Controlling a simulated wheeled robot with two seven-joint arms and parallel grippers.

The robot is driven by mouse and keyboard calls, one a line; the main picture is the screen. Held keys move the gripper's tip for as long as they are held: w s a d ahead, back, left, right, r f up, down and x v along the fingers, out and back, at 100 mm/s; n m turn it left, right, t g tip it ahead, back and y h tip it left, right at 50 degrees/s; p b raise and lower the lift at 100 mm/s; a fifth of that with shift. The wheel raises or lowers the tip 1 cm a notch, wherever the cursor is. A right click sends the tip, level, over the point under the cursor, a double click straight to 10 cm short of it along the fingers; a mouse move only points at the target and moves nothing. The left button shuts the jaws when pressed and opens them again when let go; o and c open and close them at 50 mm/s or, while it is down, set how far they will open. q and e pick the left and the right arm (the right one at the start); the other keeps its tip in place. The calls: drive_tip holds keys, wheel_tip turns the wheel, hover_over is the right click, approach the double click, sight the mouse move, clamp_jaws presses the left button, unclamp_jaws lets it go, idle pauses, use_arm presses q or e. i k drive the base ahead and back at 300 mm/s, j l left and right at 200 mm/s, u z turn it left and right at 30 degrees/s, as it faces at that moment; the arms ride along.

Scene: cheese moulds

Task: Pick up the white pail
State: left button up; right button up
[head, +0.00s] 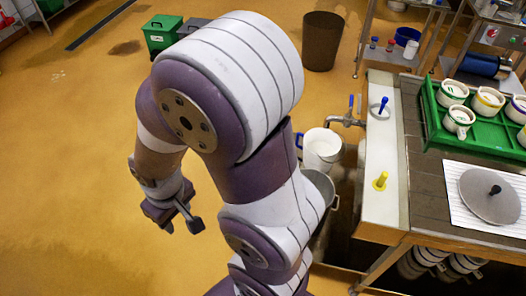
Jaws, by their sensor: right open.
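The white pail (322,150) is right of centre, below a metal tap on the side of the work table. It is upright and its open top shows, with something blue at its left edge. My arm partly hides its lower left side. My right gripper (182,224) is open and empty over the yellow floor, well to the left of the pail and apart from it. My left gripper is not in view.
A grey metal bucket (325,187) is just below the pail, partly hidden by my arm. The work table (425,205) on the right bears a green tray (432,118) with several white moulds. A brown bin (322,40) and green box (162,33) stand behind. The left floor is clear.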

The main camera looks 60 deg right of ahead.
sight(321, 146)
drive_tip(key=i+j+z, duration=0.1)
drive_tip(key=i+z, duration=0.15)
drive_tip(key=i, duration=0.25)
drive_tip(key=i+j+z, duration=0.25)
drive_tip(key=i, duration=0.2)
drive_tip(key=i+j+z, duration=0.2)
drive_tip(key=i, duration=0.25)
drive_tip(key=i+l+z, duration=0.25)
drive_tip(key=z, duration=0.25)
drive_tip(key=i+z, duration=0.35)
drive_tip(key=z, duration=0.15)
drive_tip(key=i+z, duration=0.35)
drive_tip(key=z, duration=0.15)
drive_tip(key=i+j+z, duration=0.1)
drive_tip(key=i+z, duration=0.2)
drive_tip(key=z, duration=0.2)
drive_tip(key=i+j+z, duration=0.3)
drive_tip(key=z, duration=0.2)
drive_tip(key=i+l+z, duration=0.2)
drive_tip(key=i+z, duration=0.25)
drive_tip(key=i+l+z, duration=0.1)
drive_tip(key=i+z, duration=0.65)
drive_tip(key=z, duration=0.2)
